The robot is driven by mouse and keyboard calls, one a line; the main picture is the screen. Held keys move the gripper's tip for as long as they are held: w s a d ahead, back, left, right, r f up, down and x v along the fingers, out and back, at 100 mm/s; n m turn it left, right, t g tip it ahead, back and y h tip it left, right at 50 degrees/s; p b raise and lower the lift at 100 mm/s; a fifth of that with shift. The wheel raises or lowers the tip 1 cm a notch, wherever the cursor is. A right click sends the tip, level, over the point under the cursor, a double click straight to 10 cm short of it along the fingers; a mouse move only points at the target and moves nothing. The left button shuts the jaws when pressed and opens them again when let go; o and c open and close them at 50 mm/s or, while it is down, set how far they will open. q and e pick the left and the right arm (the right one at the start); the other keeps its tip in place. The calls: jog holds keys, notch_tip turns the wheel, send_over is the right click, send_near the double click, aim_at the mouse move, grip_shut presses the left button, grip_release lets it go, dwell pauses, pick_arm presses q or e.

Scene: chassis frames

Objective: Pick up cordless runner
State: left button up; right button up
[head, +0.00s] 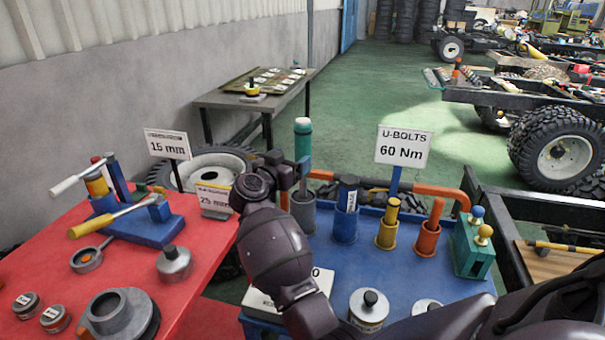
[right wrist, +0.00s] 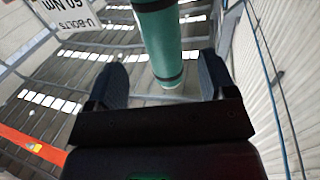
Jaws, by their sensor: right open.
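A teal cylindrical tool with dark bands and a pale top (head: 303,138) appears to be the cordless runner. It stands upright above a grey holder (head: 303,212) on the blue cart top. My right gripper (head: 298,172) is at its lower part, and my wrist hides some of that area. In the right wrist view, the tool (right wrist: 158,35) runs between the two dark fingers of my right gripper (right wrist: 162,80). The fingers are spread, with visible gaps on both sides of the tool. My left gripper is not in view.
Blue, yellow and orange holders (head: 427,240) with tools stand to the right on the blue cart (head: 400,272). A "U-BOLTS 60 Nm" sign (head: 404,146) rises behind them. A red table (head: 205,262) with tools and round parts is at left. An orange pipe (head: 420,189) runs behind.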

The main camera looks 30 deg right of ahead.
aim_at(299, 152)
jog(key=x, duration=0.3)
jog(key=b+x, duration=0.1)
jog(key=x, duration=0.2)
jog(key=shift+w+f, duration=0.15)
jog(key=shift+f, duration=0.05)
jog(key=shift+w+d+r, duration=0.1)
jog(key=shift+w+d, duration=0.05)
jog(key=shift+d, duration=0.25)
grip_shut()
jog(key=shift+r, duration=0.15)
